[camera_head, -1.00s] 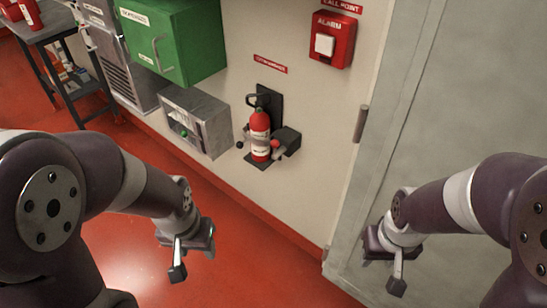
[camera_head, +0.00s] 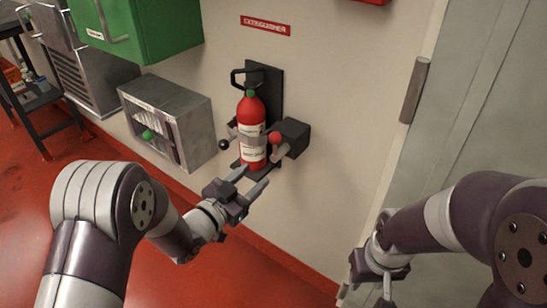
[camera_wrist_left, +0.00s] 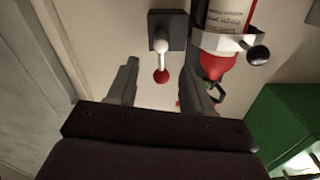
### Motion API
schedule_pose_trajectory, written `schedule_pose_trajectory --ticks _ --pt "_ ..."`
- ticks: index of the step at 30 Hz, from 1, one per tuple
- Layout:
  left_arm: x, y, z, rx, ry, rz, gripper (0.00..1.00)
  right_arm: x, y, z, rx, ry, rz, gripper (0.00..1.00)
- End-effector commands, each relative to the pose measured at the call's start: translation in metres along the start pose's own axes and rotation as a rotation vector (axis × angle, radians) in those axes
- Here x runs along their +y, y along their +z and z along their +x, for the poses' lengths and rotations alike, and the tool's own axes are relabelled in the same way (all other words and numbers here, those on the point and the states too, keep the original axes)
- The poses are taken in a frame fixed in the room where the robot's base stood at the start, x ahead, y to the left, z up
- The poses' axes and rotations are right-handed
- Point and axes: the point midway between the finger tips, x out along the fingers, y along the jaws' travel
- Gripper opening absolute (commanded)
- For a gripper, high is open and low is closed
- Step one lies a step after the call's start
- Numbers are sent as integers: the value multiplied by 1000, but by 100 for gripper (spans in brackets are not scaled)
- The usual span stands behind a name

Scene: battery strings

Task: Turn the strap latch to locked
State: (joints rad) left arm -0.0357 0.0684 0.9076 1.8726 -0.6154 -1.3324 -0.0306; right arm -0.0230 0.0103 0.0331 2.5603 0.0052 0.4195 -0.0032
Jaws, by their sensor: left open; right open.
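The red fire extinguisher (camera_head: 252,116) stands upright on a dark wall bracket, with a grey strap (camera_head: 247,139) around its body. To its right is a dark block (camera_head: 294,138) bearing the latch lever with a red ball knob (camera_head: 275,138). In the left wrist view the lever's red knob (camera_wrist_left: 161,76) shows between the fingers, and the dark block (camera_wrist_left: 178,22) lies beyond. My left gripper (camera_head: 255,180) is open and empty, just below and in front of the latch; no contact shows. My right gripper (camera_head: 372,290) is open and empty, low at the right.
A black ball knob (camera_head: 224,144) sticks out left of the extinguisher. A grey metal box (camera_head: 190,115) and a green cabinet (camera_head: 150,30) are on the wall to the left. A grey door with a hinge (camera_head: 415,90) is at the right. The red floor below is clear.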

Motion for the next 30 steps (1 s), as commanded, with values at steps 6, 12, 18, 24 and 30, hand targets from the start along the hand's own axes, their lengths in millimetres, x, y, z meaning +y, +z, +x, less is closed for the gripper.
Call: schedule_pose_trajectory --ticks 6,12,18,24,30 --pt "1 4 57 0 1 0 51 0 2 16 0 0 0 43" --pt "0 3 90 -1 -1 -1 51 0 2 22 0 0 0 43" --pt "0 2 98 -3 -2 -2 51 0 3 22 0 0 0 43" --pt "0 2 97 -3 -2 -2 34 0 2 22 0 0 0 43" --pt "0 2 97 -4 -2 -2 0 0 2 22 0 0 0 43"
